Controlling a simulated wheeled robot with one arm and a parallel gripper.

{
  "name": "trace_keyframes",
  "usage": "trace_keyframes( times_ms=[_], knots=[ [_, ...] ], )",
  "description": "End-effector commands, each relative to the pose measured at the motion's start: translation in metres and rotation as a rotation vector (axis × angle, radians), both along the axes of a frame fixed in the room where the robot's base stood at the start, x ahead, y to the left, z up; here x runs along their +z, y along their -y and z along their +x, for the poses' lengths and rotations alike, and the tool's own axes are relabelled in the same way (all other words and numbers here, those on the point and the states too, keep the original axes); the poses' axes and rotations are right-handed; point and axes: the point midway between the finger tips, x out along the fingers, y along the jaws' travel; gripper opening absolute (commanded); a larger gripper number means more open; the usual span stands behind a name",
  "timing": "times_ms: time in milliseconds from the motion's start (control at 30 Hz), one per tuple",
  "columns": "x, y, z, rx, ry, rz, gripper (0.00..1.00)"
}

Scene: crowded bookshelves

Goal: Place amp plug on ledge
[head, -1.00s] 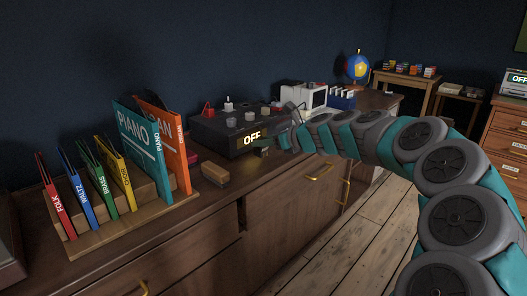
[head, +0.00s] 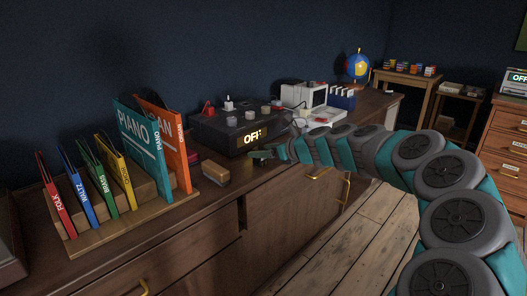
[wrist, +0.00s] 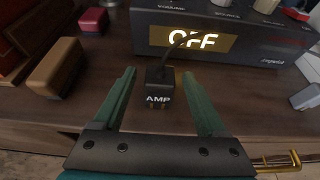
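The amp plug (wrist: 159,82) is a small black block marked AMP with a cable running back from it. It sits on the brown cabinet top (wrist: 240,95) just in front of the black amplifier (wrist: 215,38), whose display reads OFF. My gripper (wrist: 159,74) is open, its green fingers on either side of the plug with gaps between. In the head view my gripper (head: 262,155) is low at the amplifier's front, and the plug cannot be made out there. I cannot tell which surface is the ledge.
A white plug (wrist: 306,97) lies right of my gripper. A tan-and-dark block (head: 215,173) lies to the left, near a wooden rack (head: 130,232) of coloured folders. A white computer (head: 305,96) stands behind my arm. The cabinet's front edge is close below the gripper.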

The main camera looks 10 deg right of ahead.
Motion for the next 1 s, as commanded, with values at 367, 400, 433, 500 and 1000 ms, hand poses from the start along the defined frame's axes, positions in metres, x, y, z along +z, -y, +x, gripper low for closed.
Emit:
trace_keyframes(
  times_ms=[367, 400, 433, 500, 1000],
  knots=[
    [0.006, 0.007, -0.008, -0.002, 0.000, 0.002, 0.74],
    [0.008, 0.009, -0.012, -0.001, 0.000, 0.001, 0.74],
    [0.010, 0.012, -0.015, -0.002, 0.001, 0.001, 0.74],
    [0.016, 0.019, -0.024, -0.004, 0.003, 0.000, 0.74],
    [0.045, 0.061, -0.084, -0.003, 0.001, 0.000, 0.74]
  ],
)
